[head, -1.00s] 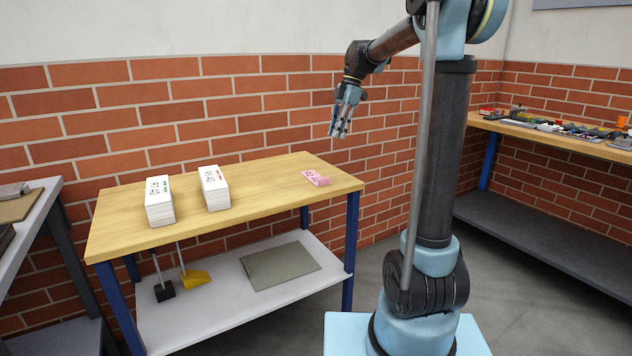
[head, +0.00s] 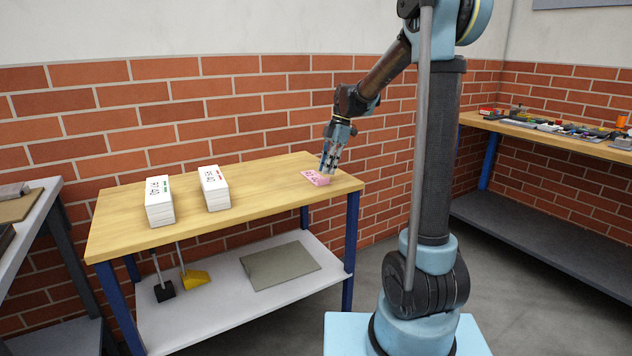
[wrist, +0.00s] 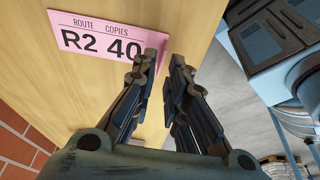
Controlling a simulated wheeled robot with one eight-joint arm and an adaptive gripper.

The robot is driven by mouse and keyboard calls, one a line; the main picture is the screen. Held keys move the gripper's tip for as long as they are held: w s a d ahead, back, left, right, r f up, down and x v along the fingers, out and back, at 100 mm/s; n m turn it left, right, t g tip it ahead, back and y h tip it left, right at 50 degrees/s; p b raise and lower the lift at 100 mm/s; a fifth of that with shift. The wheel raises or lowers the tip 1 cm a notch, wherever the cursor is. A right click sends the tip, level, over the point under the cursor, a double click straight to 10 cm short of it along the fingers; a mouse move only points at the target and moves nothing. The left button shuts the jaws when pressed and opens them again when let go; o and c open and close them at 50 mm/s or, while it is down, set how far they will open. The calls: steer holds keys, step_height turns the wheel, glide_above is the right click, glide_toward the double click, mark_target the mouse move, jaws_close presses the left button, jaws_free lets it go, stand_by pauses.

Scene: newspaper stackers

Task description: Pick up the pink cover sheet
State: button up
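The pink cover sheet (head: 313,178) lies flat at the right end of the wooden table (head: 262,182). In the wrist view the sheet (wrist: 75,38) reads "ROUTE R2" and "COPIES 40". My gripper (head: 328,171) is just above the right end of the sheet, pointing down. The left finger overlaps the right edge of the sheet in that view. Whether it touches the sheet I cannot tell.
Two white newspaper stacks (head: 159,201) (head: 214,188) stand on the left half of the table. A grey lower shelf (head: 215,310) holds a grey board (head: 280,266) and a yellow tool (head: 195,278). A brick wall (head: 230,110) is close behind.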

mark_target(315, 178)
steer(key=shift+x, duration=1.9)
steer(key=shift+s, duration=0.1)
steer(key=shift+c, duration=0.3)
jaws_close()
steer(key=shift+r, duration=0.15)
